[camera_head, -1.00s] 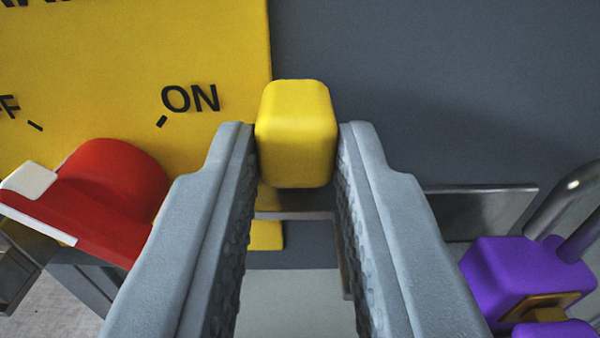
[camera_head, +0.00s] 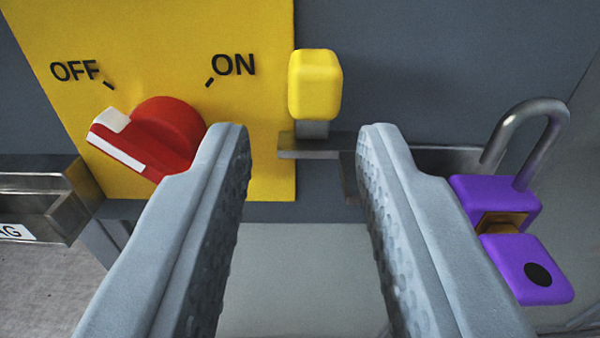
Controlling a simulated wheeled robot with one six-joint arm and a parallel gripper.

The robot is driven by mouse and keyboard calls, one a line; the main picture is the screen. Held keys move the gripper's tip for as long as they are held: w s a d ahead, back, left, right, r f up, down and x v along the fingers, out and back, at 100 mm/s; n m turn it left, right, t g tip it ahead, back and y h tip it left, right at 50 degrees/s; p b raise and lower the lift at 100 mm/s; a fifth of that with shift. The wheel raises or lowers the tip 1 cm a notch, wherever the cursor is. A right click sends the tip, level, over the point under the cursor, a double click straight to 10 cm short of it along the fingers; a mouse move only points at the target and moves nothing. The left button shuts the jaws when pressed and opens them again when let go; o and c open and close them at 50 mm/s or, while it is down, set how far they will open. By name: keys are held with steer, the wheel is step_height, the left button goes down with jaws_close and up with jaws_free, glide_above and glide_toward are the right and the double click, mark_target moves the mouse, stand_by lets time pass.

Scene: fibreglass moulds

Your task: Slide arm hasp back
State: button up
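The arm hasp shows as a yellow block-shaped knob (camera_head: 315,84) on a short metal stem, above a grey metal bar (camera_head: 318,147). It stands at the right edge of the yellow switch panel (camera_head: 265,150). My gripper (camera_head: 301,135) is open, with its two grey fingers wide apart. The knob shows beyond and above the fingertips, between them in the picture, and neither finger touches it. Part of the bar is hidden behind the right finger.
A red rotary switch (camera_head: 165,135) on the panel points to OFF. An open purple padlock (camera_head: 525,265) with a raised steel shackle is at the right, close to my right finger. A metal tray (camera_head: 35,205) is at the left edge. Grey wall is bare at upper right.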

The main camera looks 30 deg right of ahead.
steer(key=v, duration=1.2)
steer(key=shift+s+a, duration=0.2)
steer(key=shift+s, duration=0.1)
steer(key=s+a+r+n+t+y, duration=0.2)
steer(key=s+a+r+y, duration=0.15)
steer(key=r, duration=0.45)
steer(key=s+a+r+n+t+y, duration=0.15)
steer(key=s+r+y, duration=0.3)
steer(key=r, duration=0.45)
steer(key=s+r+n+y, duration=0.1)
steer(key=s+r, duration=0.2)
steer(key=s, duration=0.4)
steer(key=s+a+r+n+g+y, duration=0.1)
steer(key=s+r+n, duration=0.1)
steer(key=s+r, duration=0.2)
steer(key=s, duration=0.3)
steer(key=shift+s, duration=0.25)
